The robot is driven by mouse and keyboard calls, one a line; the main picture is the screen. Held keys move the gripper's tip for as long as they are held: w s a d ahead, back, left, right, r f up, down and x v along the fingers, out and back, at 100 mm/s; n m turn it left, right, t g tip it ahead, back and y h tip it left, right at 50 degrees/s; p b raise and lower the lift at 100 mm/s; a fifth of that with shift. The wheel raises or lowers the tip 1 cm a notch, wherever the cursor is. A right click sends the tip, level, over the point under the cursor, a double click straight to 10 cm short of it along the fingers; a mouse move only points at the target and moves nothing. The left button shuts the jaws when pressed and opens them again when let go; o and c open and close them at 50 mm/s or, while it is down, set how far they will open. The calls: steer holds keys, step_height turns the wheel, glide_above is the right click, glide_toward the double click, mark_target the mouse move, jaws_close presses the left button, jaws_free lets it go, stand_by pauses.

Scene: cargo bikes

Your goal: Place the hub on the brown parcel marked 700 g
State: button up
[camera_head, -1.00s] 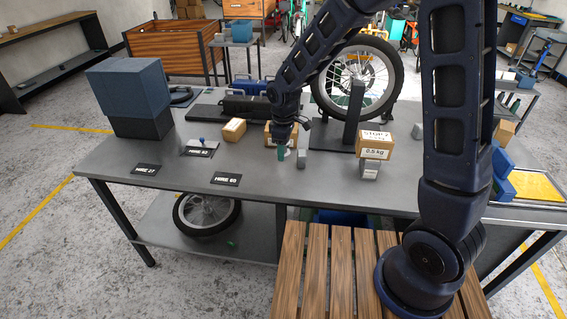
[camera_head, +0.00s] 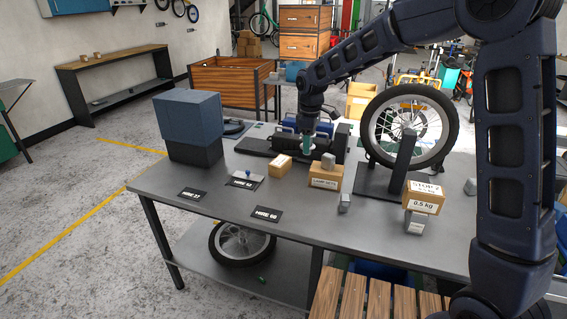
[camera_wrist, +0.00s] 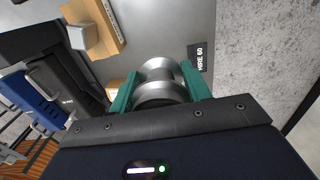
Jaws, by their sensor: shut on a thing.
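My gripper (camera_head: 308,146) has green fingers and is shut on a silver, spool-shaped hub (camera_wrist: 160,80), which shows clearly in the wrist view. In the head view it hangs over the bench, behind and between two brown parcels. The middle parcel (camera_head: 323,181) has a white label too small to read and a small grey block (camera_head: 328,160) on top; the wrist view also shows this parcel (camera_wrist: 103,22) and block (camera_wrist: 84,37). A smaller parcel (camera_head: 279,167) sits to its left, with no mark visible. A third parcel (camera_head: 424,196), marked 0.5 kg, stands on a grey block at right. I cannot read 700 g anywhere.
A wheel (camera_head: 409,126) stands upright behind a dark post (camera_head: 403,160). A loose grey block (camera_head: 344,203) lies before the middle parcel. The bench front around the HIRE 60 plate (camera_head: 267,214) is mostly clear.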

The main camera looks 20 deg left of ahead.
steer(key=w+a+r+n, duration=0.3)
steer(key=w+a, duration=1.4)
steer(key=w, duration=0.1)
glide_above(281, 160)
steer(key=f, duration=1.9)
steer(key=shift+s+d+f, duration=0.1)
steer(key=shift+s+f, duration=0.1)
steer(key=shift+f, duration=0.2)
steer(key=shift+f, duration=0.1)
steer(key=o, duration=1.1)
step_height(281, 160, up, 12)
steer(key=shift+r, duration=0.1)
